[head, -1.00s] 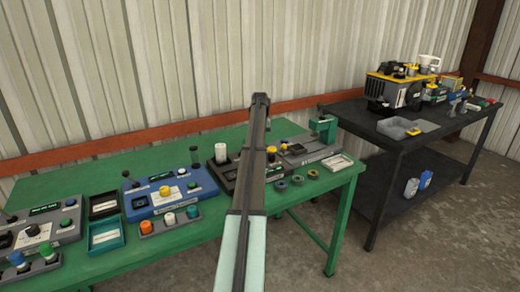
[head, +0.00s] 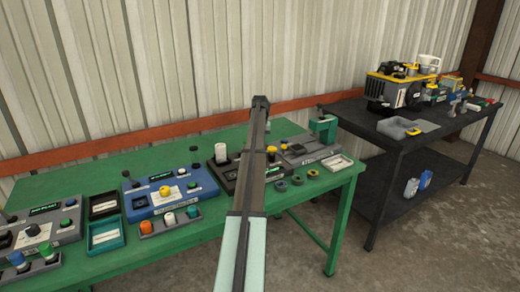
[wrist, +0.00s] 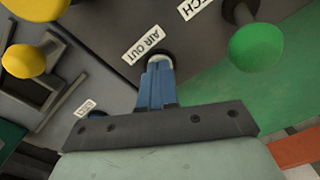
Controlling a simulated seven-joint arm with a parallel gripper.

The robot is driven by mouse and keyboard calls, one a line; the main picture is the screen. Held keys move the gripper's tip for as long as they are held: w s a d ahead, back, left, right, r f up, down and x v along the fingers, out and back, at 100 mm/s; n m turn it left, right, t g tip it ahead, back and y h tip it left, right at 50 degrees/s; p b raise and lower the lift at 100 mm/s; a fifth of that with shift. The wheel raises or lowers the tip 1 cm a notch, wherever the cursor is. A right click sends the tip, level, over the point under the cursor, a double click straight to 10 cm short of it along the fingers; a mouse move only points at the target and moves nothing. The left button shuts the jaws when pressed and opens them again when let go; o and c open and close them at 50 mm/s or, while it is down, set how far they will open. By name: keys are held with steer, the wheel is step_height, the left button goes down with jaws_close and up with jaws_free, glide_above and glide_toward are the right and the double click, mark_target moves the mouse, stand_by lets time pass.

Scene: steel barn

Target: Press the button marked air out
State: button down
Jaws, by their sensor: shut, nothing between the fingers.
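The "AIR OUT" label (wrist: 145,43) shows in the wrist view on a dark grey panel. A round button with a pale top (wrist: 159,58) and a dark surround sits beside the label, partly hidden by my fingertips. My gripper (wrist: 158,68) is shut and empty, its blue fingers over the button. I cannot tell whether they touch it. In the head view my arm hides the fingertips and the button.
A yellow knob (wrist: 30,60) and a green knob (wrist: 256,47) stand on either side of my fingers. The green table (head: 90,178) carries several control boxes, including a blue one (head: 170,190). A black table (head: 400,150) stands at right.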

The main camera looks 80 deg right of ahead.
steer(key=shift+r, duration=0.15)
step_height(320, 180, up, 7)
stand_by(1.2)
steer(key=shift+r, duration=0.1)
stand_by(0.6)
